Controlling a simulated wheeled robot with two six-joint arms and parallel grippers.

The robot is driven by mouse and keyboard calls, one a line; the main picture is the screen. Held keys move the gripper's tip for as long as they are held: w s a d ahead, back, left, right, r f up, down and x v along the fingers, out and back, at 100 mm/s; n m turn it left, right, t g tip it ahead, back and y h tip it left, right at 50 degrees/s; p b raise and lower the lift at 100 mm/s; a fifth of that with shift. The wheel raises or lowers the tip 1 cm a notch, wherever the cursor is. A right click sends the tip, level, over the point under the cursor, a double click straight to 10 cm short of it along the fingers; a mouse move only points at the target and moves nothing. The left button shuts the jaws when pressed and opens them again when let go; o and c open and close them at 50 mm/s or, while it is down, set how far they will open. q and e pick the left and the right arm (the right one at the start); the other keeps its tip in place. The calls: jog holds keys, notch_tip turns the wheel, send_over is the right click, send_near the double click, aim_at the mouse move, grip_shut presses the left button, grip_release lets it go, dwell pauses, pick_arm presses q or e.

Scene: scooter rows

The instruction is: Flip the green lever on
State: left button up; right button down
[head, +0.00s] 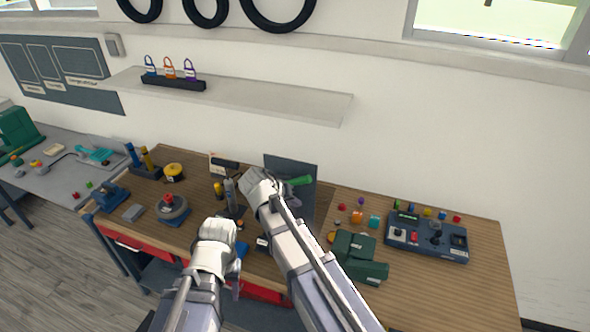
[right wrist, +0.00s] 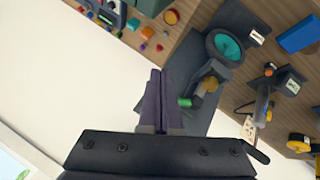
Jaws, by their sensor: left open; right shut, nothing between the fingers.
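The green lever (head: 299,181) sticks out in front of a dark upright panel (head: 292,164) at the back of the bench. Its handle lies nearly level, and my right arm hides its left end. In the right wrist view the green tip (right wrist: 185,102) shows just right of my fingers. My right gripper (right wrist: 157,75) is shut and empty, close beside the lever; I cannot tell whether they touch. In the head view my right wrist (head: 262,187) hides those fingers. My left gripper (head: 236,284) is low in front of the bench, open, mostly hidden, away from the lever.
Dark green boxes (head: 357,257) and a control box with knobs (head: 427,236) are on the right of the wooden bench. A round grey device (head: 172,208) and a yellow roll (head: 174,172) are on the left. A shelf (head: 250,97) hangs above. The bench's right front is clear.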

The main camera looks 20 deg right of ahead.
jog(key=w+a+r+m+t+h, duration=0.1)
jog(key=w+a+r+t+h, duration=0.2)
jog(key=w+a+r, duration=0.2)
jog(key=w+r, duration=0.1)
jog(key=w, duration=0.2)
jog(key=shift+w+r+t, duration=0.2)
jog(key=shift+w+t, duration=0.1)
jog(key=shift+w, duration=0.05)
jog(key=b, duration=0.5)
send_over(297, 181)
jog(key=a, duration=0.3)
notch_tip(297, 181, down, 5)
jog(key=shift+s+d+f+b, duration=0.3)
jog(key=shift+d+f+b, duration=0.25)
jog(key=shift+f+b, duration=0.3)
jog(key=shift+s+d+f+b, duration=0.3)
jog(key=shift+d+f+b, duration=0.2)
jog(key=shift+f+b, duration=0.3)
jog(key=shift+s, duration=0.1)
